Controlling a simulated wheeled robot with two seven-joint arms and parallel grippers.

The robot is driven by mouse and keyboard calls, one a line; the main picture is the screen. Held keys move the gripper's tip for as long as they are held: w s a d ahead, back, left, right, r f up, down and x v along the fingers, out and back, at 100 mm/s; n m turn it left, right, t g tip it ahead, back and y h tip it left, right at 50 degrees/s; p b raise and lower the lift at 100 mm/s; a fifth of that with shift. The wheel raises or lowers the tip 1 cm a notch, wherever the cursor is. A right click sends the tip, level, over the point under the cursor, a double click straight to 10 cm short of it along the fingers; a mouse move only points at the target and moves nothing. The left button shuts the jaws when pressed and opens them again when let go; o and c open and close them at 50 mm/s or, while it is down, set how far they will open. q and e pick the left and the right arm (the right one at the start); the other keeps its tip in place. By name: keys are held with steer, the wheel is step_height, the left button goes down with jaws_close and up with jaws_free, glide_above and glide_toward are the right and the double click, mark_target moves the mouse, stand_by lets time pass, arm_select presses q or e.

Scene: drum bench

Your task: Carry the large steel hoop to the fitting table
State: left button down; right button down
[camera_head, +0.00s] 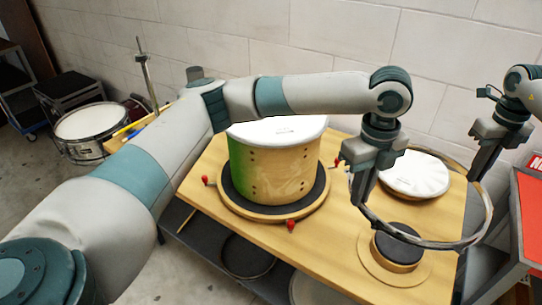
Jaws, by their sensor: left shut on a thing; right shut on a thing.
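The large steel hoop (432,245) is held between both grippers, roughly level, above the right part of a wooden-topped table (345,268). My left gripper (359,193) is shut on the hoop's left side. My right gripper (479,172) is shut on its right side. A drum shell (270,172), green fading to natural wood with a white top, stands on a round dark-topped base (300,207) left of the hoop. I cannot tell for certain which surface is the fitting table. My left arm crosses in front of the far part of the table.
A white drumhead (415,172) and a round dark pad on a wooden disc (398,247) lie beneath the hoop. Red knobs (291,225) stick out around the drum base. A red-topped cabinet (530,215) stands at right. A snare drum (88,122) and stand are at left; a wall is behind.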

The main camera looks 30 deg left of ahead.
mark_target(338, 261)
arm_select(q)
steer(key=shift+a, duration=0.15)
arm_select(e)
steer(key=shift+w+d, duration=0.15)
steer(key=shift+r, duration=0.1)
